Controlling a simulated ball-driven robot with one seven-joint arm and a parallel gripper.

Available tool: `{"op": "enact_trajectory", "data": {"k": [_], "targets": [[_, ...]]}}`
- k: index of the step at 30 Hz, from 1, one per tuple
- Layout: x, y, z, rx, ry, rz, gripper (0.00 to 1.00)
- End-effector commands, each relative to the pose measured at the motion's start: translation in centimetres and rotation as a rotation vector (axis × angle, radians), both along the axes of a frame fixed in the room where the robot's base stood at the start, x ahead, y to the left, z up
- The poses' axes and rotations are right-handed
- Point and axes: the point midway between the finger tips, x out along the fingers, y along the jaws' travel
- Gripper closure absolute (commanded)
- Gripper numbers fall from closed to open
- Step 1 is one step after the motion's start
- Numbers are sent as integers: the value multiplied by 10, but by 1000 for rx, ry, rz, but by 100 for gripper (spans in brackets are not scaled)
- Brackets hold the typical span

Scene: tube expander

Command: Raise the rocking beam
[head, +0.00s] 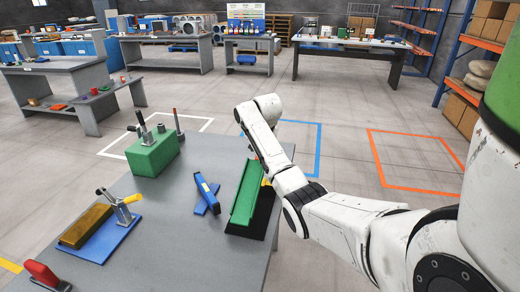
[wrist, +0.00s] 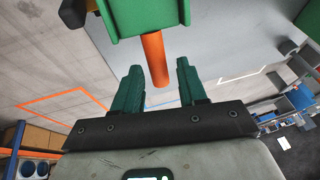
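A green channel-shaped beam (head: 245,193), which looks like the rocking beam, sits on a black base (head: 264,214) at the right edge of the grey table. In the wrist view a green body (wrist: 145,15) fills the top, with an orange rod (wrist: 155,58) sticking out of it. My gripper (wrist: 158,70) is open, its two dark green fingers on either side of the rod in the picture. Gaps show between the rod and both fingers. In the head view my arm hides the gripper, so its place at the beam cannot be seen there.
A black part (wrist: 73,12) juts beside the green body. The floor right of the table is clear.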

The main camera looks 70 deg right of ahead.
Motion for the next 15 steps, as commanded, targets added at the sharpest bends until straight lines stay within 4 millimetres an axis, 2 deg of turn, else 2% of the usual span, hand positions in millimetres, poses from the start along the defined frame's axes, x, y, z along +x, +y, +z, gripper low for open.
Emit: {"op": "enact_trajectory", "data": {"k": [10, 15], "targets": [[0, 1, 0, 2, 0, -1, 52], [-3, 7, 16, 0, -2, 2, 52]]}}
